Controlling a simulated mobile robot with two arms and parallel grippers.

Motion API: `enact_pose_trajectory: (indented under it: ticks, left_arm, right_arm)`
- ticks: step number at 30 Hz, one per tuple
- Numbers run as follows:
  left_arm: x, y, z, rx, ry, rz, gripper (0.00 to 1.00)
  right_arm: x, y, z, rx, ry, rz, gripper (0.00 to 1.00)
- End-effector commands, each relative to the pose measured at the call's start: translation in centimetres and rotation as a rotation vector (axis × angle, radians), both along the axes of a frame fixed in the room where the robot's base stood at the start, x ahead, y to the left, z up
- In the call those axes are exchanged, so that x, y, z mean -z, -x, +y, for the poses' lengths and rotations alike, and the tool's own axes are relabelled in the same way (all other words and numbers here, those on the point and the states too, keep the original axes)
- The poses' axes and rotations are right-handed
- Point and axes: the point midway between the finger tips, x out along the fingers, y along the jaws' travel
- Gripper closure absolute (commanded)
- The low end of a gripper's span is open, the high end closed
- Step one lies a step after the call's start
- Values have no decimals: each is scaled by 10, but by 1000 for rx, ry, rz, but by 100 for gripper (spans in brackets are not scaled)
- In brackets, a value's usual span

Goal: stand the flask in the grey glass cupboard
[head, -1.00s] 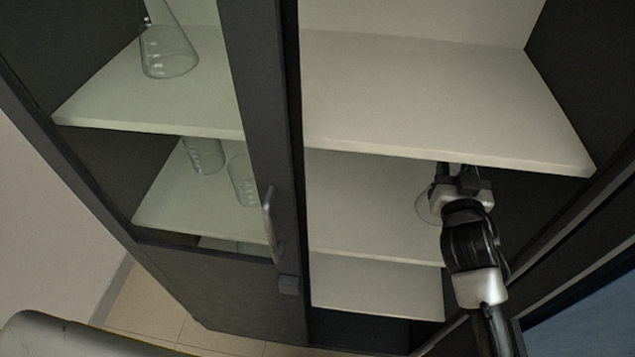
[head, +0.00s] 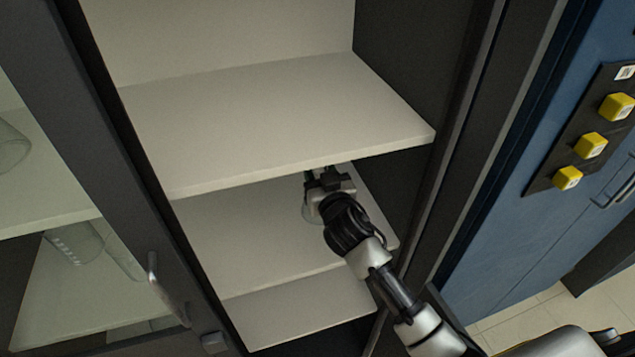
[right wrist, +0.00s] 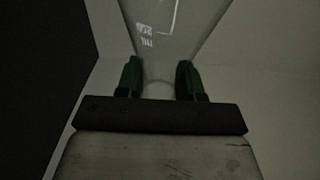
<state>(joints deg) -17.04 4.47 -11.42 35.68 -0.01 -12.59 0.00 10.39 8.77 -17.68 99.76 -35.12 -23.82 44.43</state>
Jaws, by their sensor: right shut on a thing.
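The grey glass cupboard (head: 120,150) has its right bay open, with pale shelves. My right gripper (head: 318,178) reaches into the space between the upper shelf (head: 270,125) and the middle shelf (head: 235,235). In the right wrist view the gripper (right wrist: 160,80) is shut on the narrow part of the clear flask (right wrist: 180,35), which has white markings. My left gripper is not in view.
Other glassware (head: 75,243) stands behind the glass door at left, which has a handle (head: 153,280). The upper shelf edge lies close above my right gripper. A blue cabinet (head: 530,190) with yellow knobs (head: 591,145) stands at right. The upper shelf is bare.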

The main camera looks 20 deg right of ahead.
Motion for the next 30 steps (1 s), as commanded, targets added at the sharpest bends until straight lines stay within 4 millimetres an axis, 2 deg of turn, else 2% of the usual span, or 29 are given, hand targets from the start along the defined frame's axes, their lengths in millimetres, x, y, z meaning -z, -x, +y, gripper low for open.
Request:
enact_pose_trajectory:
  ticks: [1,3,6,17,18,21,22,30]
  left_arm:
    - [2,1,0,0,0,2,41]
    - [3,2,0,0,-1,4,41]
    - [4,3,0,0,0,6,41]
    - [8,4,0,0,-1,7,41]
    - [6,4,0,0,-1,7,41]
    - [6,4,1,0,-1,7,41]
    - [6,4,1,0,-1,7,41]
    - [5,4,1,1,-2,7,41]
  right_arm:
    - [11,0,0,1,-2,6,100]
    - [20,0,0,2,-1,4,100]
    - [27,0,0,1,-1,2,100]
    - [32,0,0,0,-2,1,100]
    - [30,0,0,0,-1,1,56]
    - [30,0,0,0,-1,2,41]
    - [30,0,0,0,-1,2,37]
    - [29,0,0,0,0,2,37]
